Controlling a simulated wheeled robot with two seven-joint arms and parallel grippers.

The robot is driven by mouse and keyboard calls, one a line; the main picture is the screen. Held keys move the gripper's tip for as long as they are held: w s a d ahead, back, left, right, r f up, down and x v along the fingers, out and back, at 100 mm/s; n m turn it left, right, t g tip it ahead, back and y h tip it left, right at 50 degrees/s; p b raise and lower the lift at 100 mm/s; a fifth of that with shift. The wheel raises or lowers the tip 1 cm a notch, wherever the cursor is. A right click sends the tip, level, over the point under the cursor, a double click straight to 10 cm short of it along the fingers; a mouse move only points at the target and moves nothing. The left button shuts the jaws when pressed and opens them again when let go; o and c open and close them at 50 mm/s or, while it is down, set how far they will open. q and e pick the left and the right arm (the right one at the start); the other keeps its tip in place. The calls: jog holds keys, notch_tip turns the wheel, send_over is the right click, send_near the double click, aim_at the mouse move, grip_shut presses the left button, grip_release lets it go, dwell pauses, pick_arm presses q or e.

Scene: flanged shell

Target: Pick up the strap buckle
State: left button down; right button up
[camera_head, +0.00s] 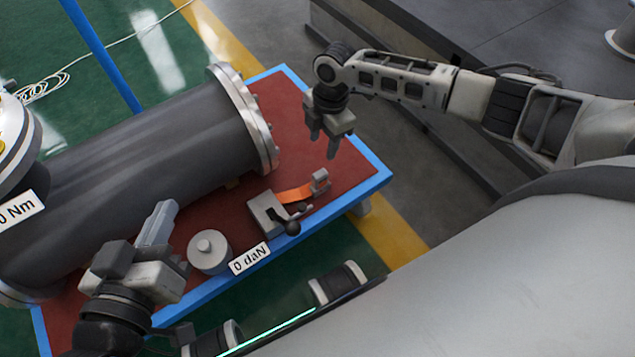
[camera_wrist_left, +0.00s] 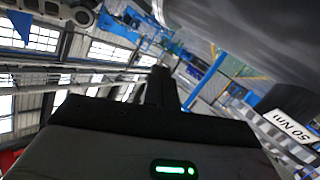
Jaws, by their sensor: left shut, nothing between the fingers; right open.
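An orange strap (camera_head: 295,194) lies on the red top of the blue-edged table. At its left end is a grey metal block (camera_head: 265,213) with a lever and dark round knob; at its right end is a small grey buckle-like piece (camera_head: 320,182). I cannot tell for sure which is the strap buckle. My right gripper (camera_head: 326,147) is open and empty, pointing down above and behind the small grey piece, apart from it. My left gripper (camera_head: 164,208) is shut and empty, left of the strap; its fingers show dark in the left wrist view (camera_wrist_left: 160,85).
A large dark flanged cylinder (camera_head: 140,150) lies along the back and left of the table. A grey round weight-like piece (camera_head: 209,253) stands near the front edge, beside a "0 daN" label (camera_head: 250,259). Bare red tabletop (camera_head: 345,172) shows at the right.

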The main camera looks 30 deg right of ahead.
aim_at(320, 173)
jog(key=f+b, duration=0.1)
jog(key=f, duration=0.2)
jog(key=f+b, duration=0.1)
jog(key=f, duration=0.2)
jog(key=a+f+b, duration=0.1)
jog(key=f, duration=0.2)
jog(key=shift+s+a+f+b, duration=0.1)
jog(key=shift+s+b, duration=0.1)
jog(key=shift+b, duration=0.15)
jog(key=f+b, duration=0.2)
jog(key=f, duration=0.2)
jog(key=shift+s+f+b, duration=0.15)
jog(key=shift+s+b, duration=0.05)
jog(key=shift+b, duration=0.15)
jog(key=shift+a+f, duration=0.1)
jog(key=shift+f, duration=0.1)
pick_arm(q)
jog(key=r+t+h, duration=0.1)
jog(key=w+r+t+h, duration=0.1)
jog(key=r, duration=0.1)
jog(key=w+r+m+t, duration=0.1)
jog(key=r+t, duration=0.1)
jog(key=shift+w+d+r+h, duration=0.1)
jog(key=shift+d+r+h, duration=0.05)
jog(key=shift+h, duration=0.25)
pick_arm(e)
grip_shut()
